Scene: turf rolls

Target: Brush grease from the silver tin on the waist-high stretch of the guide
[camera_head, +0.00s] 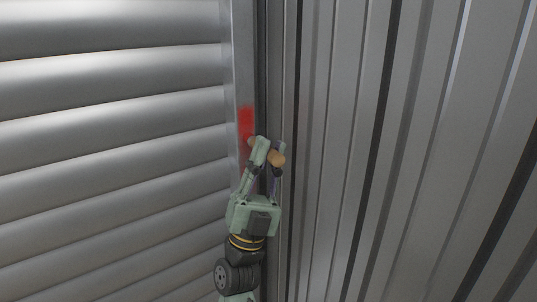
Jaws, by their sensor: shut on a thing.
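The guide (243,60) is a grey metal upright strip between the slatted shutter and the ribbed wall. A red patch (246,122) marks a stretch of it just above and left of my fingertips. My gripper (268,148) is shut on a small tan piece (277,158), which looks like the handle of a brush and shows between and beside the fingers. The bristles are hidden or too small to make out. The fingertips are at the guide, close to the red patch; I cannot tell whether anything touches it. The silver tin is not in view.
A grey roller shutter (110,130) with wide slats fills the left. A ribbed metal wall (420,150) fills the right, close beside my gripper. A dark groove (262,60) runs along the guide. No loose objects show.

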